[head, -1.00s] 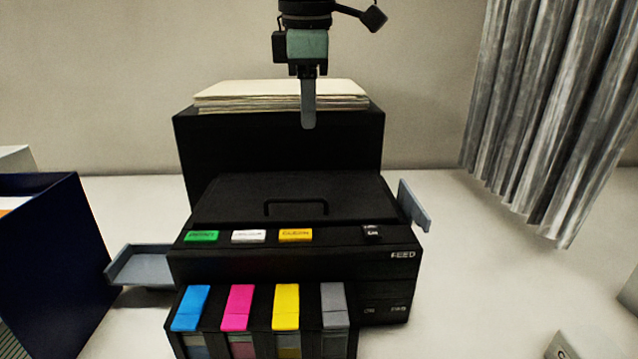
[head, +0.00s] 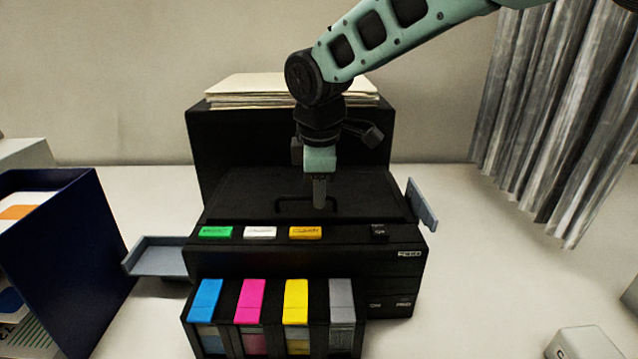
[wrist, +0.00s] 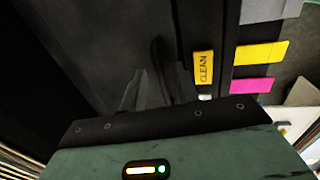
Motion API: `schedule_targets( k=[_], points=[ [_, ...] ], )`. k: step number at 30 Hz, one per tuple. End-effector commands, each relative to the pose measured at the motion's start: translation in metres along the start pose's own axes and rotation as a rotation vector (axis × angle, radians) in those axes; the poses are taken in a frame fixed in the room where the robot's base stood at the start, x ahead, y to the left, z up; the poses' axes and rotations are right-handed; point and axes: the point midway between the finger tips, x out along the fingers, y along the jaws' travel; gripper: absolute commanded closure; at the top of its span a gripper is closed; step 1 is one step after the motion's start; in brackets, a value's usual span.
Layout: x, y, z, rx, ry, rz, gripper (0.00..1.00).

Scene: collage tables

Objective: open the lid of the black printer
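The black printer (head: 290,262) stands on the white table, and its lid (head: 235,196) lies flat and closed on top. A dark bar handle (head: 292,199) is raised near the lid's front edge. The handle also shows end-on in the wrist view (wrist: 157,62). My gripper (head: 319,206) points down at the right part of the handle and hides some of it. In the wrist view my two grey fingers (wrist: 158,92) are apart, with the handle between them. I cannot tell whether either finger touches the handle.
A black paper feeder with stacked sheets (head: 290,90) rises right behind the lid. Colored ink cartridges (head: 250,300) stick out in front. A grey side tray (head: 160,257) and a blue folder box (head: 75,260) are left. A grey flap (head: 422,205) stands at right.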

Motion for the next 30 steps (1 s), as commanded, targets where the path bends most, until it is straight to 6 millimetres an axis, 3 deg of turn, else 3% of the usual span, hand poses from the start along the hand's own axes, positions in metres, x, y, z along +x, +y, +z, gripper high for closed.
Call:
schedule_targets(
  k=[7, 10, 20, 30],
  points=[
    [0.001, 0.000, 0.000, 0.000, 0.000, 0.000, 0.72],
    [0.001, 0.000, 0.000, 0.000, 0.000, 0.000, 1.00],
    [-0.003, 0.002, 0.000, 0.000, 0.000, 0.000, 1.00],
    [-0.034, 0.019, 0.000, 0.000, 0.001, 0.004, 1.00]
  ],
)
